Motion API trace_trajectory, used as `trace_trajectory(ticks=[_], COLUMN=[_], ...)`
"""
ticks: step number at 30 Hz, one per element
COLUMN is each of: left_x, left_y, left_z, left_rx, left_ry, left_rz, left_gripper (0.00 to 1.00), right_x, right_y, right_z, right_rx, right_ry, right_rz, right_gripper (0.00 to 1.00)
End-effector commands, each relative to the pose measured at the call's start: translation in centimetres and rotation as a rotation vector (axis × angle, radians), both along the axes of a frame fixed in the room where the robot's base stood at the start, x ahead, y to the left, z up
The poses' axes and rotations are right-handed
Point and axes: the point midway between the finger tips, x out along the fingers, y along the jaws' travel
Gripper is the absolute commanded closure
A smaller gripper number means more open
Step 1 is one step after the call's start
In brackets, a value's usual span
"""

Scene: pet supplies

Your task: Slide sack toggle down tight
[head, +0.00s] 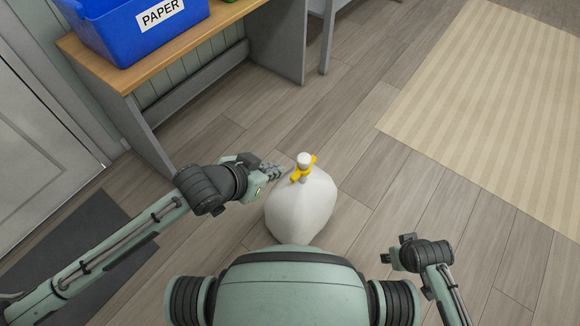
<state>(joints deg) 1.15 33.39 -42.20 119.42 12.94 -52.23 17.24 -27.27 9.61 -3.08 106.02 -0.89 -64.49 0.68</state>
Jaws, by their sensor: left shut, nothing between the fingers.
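A white sack (300,212) stands upright on the floor in front of me, full and rounded, with its neck gathered at the top. A yellow piece (302,172), apparently the toggle and its cord, sits around the neck. A whitish tuft (304,158) of the sack sticks up above it. My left gripper (279,171) is shut and empty just left of the yellow piece; I cannot tell whether its tips touch it. My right gripper (394,249) is low at the right, away from the sack, and its fingers are too unclear to read.
A wooden-topped bench (165,62) stands at the back left with a blue bin (130,35) marked PAPER. A dark mat (100,240) lies at the left by a door (40,120). A striped beige rug (480,110) lies at the right. Floor around the sack is clear.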

Motion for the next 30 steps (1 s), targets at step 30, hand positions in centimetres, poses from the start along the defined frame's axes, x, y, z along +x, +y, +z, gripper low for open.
trace_trajectory(ticks=[30], left_x=[5.2], left_y=[-3.8], left_z=[-10.5], left_rx=[0.001], left_ry=[-0.001], left_rz=[0.001], left_gripper=[1.0], right_x=[0.4], right_y=[-0.4], right_z=[4.3], right_rx=[-0.027], right_ry=[-0.022], right_rz=[0.0], right_gripper=[0.6])
